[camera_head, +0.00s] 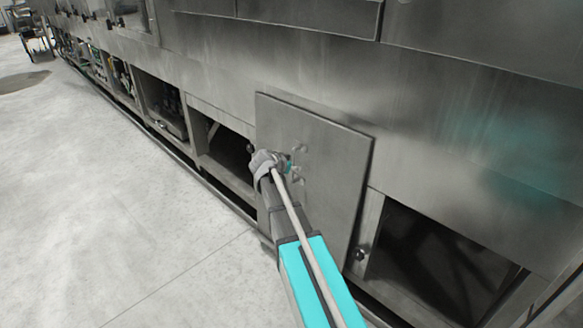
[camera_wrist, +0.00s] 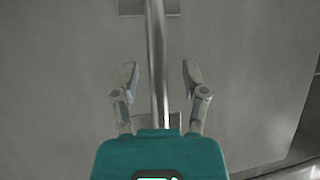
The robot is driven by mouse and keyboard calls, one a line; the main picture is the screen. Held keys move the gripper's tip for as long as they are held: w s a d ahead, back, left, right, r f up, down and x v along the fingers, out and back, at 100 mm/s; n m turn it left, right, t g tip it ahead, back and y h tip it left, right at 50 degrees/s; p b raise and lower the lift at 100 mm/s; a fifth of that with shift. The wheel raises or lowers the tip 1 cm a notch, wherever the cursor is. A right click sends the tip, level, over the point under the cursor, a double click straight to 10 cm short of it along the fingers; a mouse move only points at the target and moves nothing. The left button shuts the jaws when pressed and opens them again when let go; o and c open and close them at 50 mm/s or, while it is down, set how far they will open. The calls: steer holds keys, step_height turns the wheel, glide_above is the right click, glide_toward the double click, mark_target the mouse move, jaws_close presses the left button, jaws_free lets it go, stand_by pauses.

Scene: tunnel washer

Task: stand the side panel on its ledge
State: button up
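The side panel (camera_head: 335,165) is a flat grey metal sheet. In the head view it stands near upright, slightly tilted, against the washer's lower side between two openings. In the wrist view the panel (camera_wrist: 235,60) fills most of the background. Its bar handle (camera_wrist: 157,60) runs vertically between two mounting plates. My gripper (camera_head: 283,163) is at the handle. In the wrist view my gripper (camera_wrist: 160,78) is open, one finger on each side of the bar, with a visible gap on both sides. The panel's lower left edge and the ledge beneath it are partly hidden by my arm.
Dark open bays lie left (camera_head: 228,150) and right (camera_head: 440,260) of the panel, with frame posts between them. More open bays with machinery (camera_head: 165,105) run to the far left. The pale concrete floor (camera_head: 100,210) at the left is clear.

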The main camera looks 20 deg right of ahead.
stand_by(0.4)
steer(key=shift+r+p, duration=1.25)
steer(key=s+a, duration=0.3)
steer(key=a, duration=0.5)
steer(key=s+a, duration=0.3)
steer(key=a, duration=0.4)
step_height(320, 180, up, 7)
steer(key=d+p, duration=0.1)
steer(key=p, duration=0.7)
steer(key=shift+r+y, duration=0.2)
steer(key=shift+y, duration=0.2)
steer(key=shift+s, duration=0.15)
steer(key=s+a+f+n+g+y, duration=0.35)
steer(key=s+a+n+y, duration=0.2)
steer(key=s, duration=0.45)
steer(key=s+a+f+n+g+y, duration=0.2)
steer(key=s+a+f+n+y, duration=0.2)
steer(key=s+n, duration=0.45)
step_height(320, 180, up, 21)
steer(key=s+m+p, duration=0.1)
steer(key=m+p, duration=0.1)
steer(key=p, duration=1.9)
steer(key=shift+d+r+p, duration=0.15)
steer(key=shift+d+p, duration=0.1)
steer(key=shift+p, duration=0.05)
